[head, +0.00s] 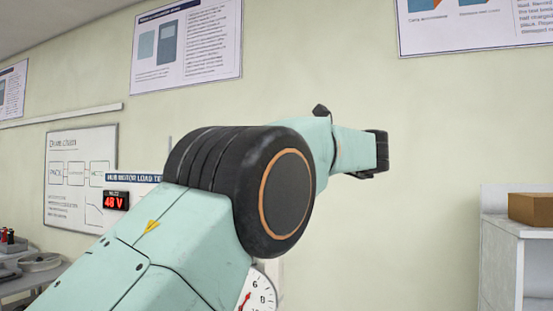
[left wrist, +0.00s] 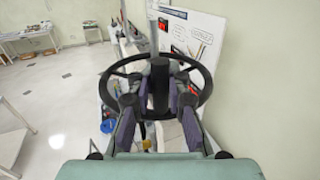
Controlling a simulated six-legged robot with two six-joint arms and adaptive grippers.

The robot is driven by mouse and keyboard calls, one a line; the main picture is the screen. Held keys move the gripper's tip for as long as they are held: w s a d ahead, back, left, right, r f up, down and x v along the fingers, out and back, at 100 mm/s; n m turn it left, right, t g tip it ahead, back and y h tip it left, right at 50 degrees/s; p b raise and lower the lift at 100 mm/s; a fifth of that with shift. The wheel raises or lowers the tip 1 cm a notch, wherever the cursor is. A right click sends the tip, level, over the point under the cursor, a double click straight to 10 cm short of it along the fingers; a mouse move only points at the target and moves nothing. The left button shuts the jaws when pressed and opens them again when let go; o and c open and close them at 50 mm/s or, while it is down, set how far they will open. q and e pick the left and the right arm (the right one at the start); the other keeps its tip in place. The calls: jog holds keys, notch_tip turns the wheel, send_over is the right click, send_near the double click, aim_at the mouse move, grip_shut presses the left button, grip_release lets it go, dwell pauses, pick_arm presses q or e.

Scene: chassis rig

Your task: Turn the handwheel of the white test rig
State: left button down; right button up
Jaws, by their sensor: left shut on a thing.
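The black handwheel (left wrist: 202,68) shows in the left wrist view as a ring with a dark upright hub or post (left wrist: 158,82) at its middle. My left gripper (left wrist: 158,103) is shut on the handwheel, with its purple-padded fingers on either side of the middle. The exact contact is partly hidden. In the head view my left arm covers most of the white test rig; a white dial with a red needle (head: 259,292), a red 48 V display (head: 116,201) and a blue sign (head: 133,179) show around it. The handwheel is hidden there. My right gripper is not in view.
A whiteboard (head: 80,165) hangs behind at left. A grey bench (head: 30,280) with small items stands at lower left. A grey cabinet (head: 500,255) with a brown box (head: 531,209) stands at right. Open floor (left wrist: 60,100) lies left in the wrist view.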

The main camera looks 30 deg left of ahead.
pick_arm(q)
jog(key=shift+w+f, duration=0.25)
jog(key=shift+f, duration=0.1)
jog(key=shift+s+r, duration=0.1)
